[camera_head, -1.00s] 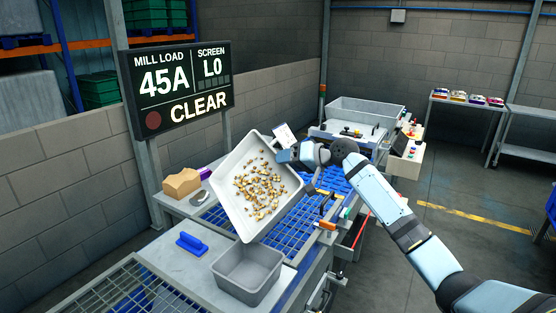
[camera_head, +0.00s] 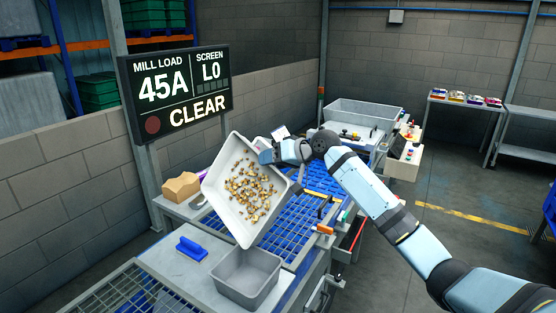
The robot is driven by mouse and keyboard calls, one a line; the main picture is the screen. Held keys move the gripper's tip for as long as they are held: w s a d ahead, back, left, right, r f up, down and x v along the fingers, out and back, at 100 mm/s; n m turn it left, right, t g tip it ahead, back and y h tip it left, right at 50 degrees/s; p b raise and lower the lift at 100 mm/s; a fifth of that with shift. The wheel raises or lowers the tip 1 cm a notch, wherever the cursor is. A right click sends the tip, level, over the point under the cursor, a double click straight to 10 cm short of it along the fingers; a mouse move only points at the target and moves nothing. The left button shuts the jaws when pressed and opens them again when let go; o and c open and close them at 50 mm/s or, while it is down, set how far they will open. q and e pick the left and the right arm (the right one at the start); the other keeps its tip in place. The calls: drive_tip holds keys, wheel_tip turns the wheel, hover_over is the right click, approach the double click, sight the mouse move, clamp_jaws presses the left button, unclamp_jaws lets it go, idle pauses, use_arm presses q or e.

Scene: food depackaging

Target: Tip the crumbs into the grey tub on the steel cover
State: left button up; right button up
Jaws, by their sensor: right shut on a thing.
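My right gripper (camera_head: 268,157) is shut on the rim of a white tray (camera_head: 222,207) at its upper right side. The tray is held in the air and tilted steeply, its inside facing me. Crumbs (camera_head: 250,188), yellow and brown, lie spread over the tray's floor. The grey tub (camera_head: 246,277) stands on the steel cover (camera_head: 178,265), below the tray's lowest corner. The part of the tub's inside that shows looks empty. No crumbs are seen falling. My left gripper is not in view.
A blue-handled tool (camera_head: 191,249) lies on the cover left of the tub. A tan block (camera_head: 181,187) sits behind. Blue mesh (camera_head: 305,205) lies right of the tray. An orange-ended handle (camera_head: 323,230) is right of the tub. A sign (camera_head: 178,90) reads CLEAR.

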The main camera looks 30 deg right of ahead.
drive_tip(key=shift+w+a+r+n+p, duration=0.1)
drive_tip(key=shift+a+r+n+p, duration=0.15)
drive_tip(key=shift+a+r+p, duration=0.3)
drive_tip(key=shift+w+a+r+n+p, duration=0.1)
drive_tip(key=shift+a+r+n+p, duration=0.2)
drive_tip(key=shift+a+p, duration=0.3)
drive_tip(key=shift+a+r+g+h+p, duration=0.15)
drive_tip(key=shift+a+g+h+p, duration=0.15)
drive_tip(key=shift+a+p, duration=0.2)
idle(0.4)
